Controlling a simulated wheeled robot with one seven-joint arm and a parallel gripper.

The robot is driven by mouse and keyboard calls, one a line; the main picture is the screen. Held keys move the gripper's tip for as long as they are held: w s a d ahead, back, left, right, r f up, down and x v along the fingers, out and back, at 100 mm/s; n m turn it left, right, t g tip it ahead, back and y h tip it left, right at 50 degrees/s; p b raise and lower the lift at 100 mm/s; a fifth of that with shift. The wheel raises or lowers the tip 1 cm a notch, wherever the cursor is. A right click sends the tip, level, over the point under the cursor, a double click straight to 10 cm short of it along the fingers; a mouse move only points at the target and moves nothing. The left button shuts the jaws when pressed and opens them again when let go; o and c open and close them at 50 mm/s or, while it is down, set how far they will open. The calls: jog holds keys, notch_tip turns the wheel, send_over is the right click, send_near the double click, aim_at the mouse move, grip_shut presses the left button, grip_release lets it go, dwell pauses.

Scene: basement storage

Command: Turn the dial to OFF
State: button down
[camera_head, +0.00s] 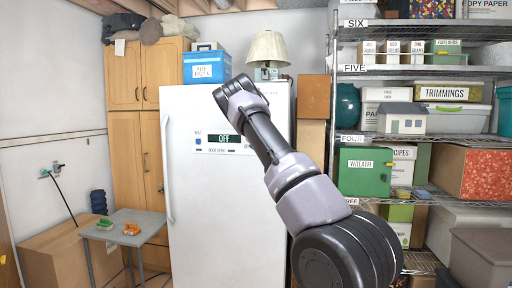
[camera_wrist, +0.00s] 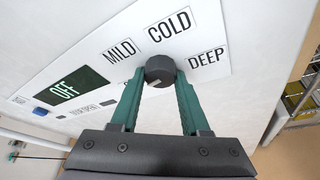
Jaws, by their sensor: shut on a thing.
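The dark round dial (camera_wrist: 160,70) is on a white panel on the freezer door (camera_head: 205,215). In the wrist view the labels MILD, COLD and DEEP curve around it, and a dark green OFF label (camera_wrist: 66,90) is further left. The OFF label also shows in the head view (camera_head: 224,139). My gripper (camera_wrist: 160,78) is shut on the dial, one green finger on each side. A small pale mark shows on the dial's near edge; which label the dial points to is unclear. In the head view my arm hides the dial and the fingers.
A small blue button (camera_wrist: 41,112) is beside the OFF label. A lamp (camera_head: 267,50) and a blue box (camera_head: 207,66) are on top of the freezer. Loaded metal shelves (camera_head: 430,70) stand at right. A small grey table (camera_head: 122,224) stands at left.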

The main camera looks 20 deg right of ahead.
jog(key=shift+f+n+g, duration=0.1)
jog(key=shift+n+g, duration=0.2)
dwell(0.4)
jog(key=shift+c, duration=1.9)
grip_release()
jog(key=shift+a, duration=0.1)
jog(key=v, duration=1)
jog(key=shift+s, duration=0.35)
jog(key=shift+a, duration=0.1)
